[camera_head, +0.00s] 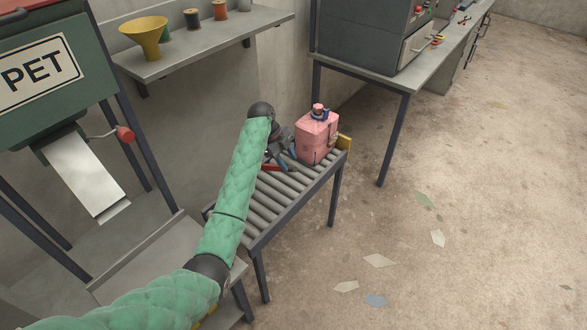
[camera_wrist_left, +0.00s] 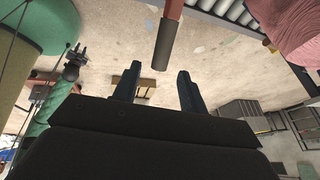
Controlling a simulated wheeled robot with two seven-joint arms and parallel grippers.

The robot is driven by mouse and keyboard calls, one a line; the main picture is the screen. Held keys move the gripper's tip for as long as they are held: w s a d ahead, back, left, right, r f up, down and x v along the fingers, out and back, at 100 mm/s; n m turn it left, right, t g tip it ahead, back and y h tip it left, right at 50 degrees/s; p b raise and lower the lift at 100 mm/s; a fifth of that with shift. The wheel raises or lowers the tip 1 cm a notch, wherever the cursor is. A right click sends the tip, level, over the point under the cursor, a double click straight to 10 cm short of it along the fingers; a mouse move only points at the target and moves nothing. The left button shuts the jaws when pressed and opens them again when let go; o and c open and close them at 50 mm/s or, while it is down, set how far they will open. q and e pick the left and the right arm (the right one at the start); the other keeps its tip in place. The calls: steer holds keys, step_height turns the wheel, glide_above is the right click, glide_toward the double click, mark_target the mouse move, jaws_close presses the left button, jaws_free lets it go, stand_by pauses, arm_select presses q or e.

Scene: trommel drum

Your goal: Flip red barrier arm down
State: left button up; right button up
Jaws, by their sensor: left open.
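The red barrier arm (camera_head: 271,168) shows as a short red piece at the roller conveyor, partly hidden by my left gripper. In the left wrist view the bar (camera_wrist_left: 166,40) is red at the top with a dark grey end. My left gripper (camera_head: 280,155) is over the conveyor, left of the pink jug. Its fingers (camera_wrist_left: 157,84) are apart, and the bar's dark end appears just beyond the gap between them. I see no contact. A dark shape like my right gripper (camera_wrist_left: 73,62) shows small at the left of the wrist view; its jaws are unclear.
The roller conveyor (camera_head: 270,208) carries a pink jug (camera_head: 316,138) at its far end, beside a yellow block (camera_head: 344,143). A green machine (camera_head: 50,75) with a red-knobbed crank stands left. A shelf (camera_head: 200,48) and a workbench (camera_head: 405,78) are behind. The floor at right is open.

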mark_target(292, 167)
arm_select(q)
steer(key=shift+p+x, duration=0.8)
steer(key=shift+x, duration=2)
arm_select(e)
steer(key=shift+s+d+f, duration=0.3)
steer(key=shift+s+f, duration=0.05)
steer(key=shift+f, duration=0.25)
steer(key=shift+s+d+f, duration=0.3)
steer(key=shift+s+f, duration=0.05)
steer(key=shift+f, duration=0.2)
steer(key=shift+s+d+f, duration=0.3)
steer(key=shift+s+f, duration=0.05)
steer(key=shift+f, duration=0.25)
arm_select(q)
jaws_close()
arm_select(e)
steer(key=shift+d, duration=0.15)
